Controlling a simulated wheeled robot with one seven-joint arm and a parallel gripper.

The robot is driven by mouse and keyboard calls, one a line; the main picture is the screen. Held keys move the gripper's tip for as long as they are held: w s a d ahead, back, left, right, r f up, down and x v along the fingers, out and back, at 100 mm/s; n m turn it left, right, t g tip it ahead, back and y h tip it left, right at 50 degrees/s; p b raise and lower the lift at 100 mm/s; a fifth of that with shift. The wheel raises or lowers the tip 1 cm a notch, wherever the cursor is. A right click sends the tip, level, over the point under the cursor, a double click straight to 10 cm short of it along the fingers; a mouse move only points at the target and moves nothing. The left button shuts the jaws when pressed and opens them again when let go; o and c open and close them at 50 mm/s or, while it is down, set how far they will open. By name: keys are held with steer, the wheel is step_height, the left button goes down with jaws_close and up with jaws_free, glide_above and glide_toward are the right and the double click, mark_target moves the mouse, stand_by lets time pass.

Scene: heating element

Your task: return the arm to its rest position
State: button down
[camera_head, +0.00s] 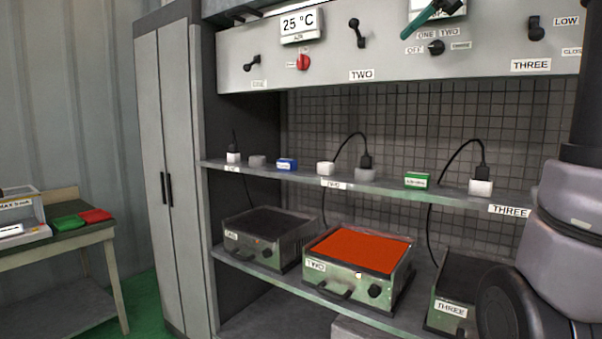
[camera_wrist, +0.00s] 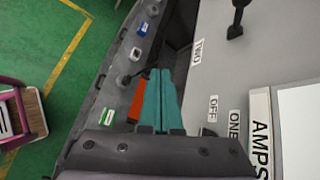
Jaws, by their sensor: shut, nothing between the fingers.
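My gripper (camera_wrist: 161,74) shows in the wrist view with its teal fingers together and nothing between them. In the head view its teal fingers (camera_head: 428,17) are at the top, in front of the upper grey panel (camera_head: 330,62), near the OFF/ONE/TWO knob (camera_head: 436,47). I cannot tell whether they touch the panel. My arm fills the right edge of the head view and hides part of the shelves. The heating unit TWO (camera_head: 362,250) has a bright orange-red top, which also shows beside the fingers in the wrist view (camera_wrist: 137,100).
The narrow shelf (camera_head: 300,178) below holds small blocks and plugs. Dark-topped units ONE (camera_head: 268,224) and THREE (camera_head: 462,280) flank TWO. A side table (camera_head: 70,238) stands left; green floor is open.

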steer(key=s+a+f+n+h, duration=0.1)
steer(key=s+f+n+h, duration=0.1)
steer(key=s+f+n, duration=0.6)
steer(key=s+a+f+n+g+h, duration=0.1)
steer(key=s+a+f+n+h, duration=0.1)
steer(key=s+f+n, duration=0.5)
steer(key=s+f, duration=0.3)
steer(key=f, duration=0.4)
steer(key=s+f+h, duration=0.1)
steer(key=s+f, duration=0.2)
steer(key=f, duration=0.4)
steer(key=shift+s+a+f+n, duration=0.25)
steer(key=shift+a+f+n, duration=0.05)
steer(key=shift+f+n, duration=0.1)
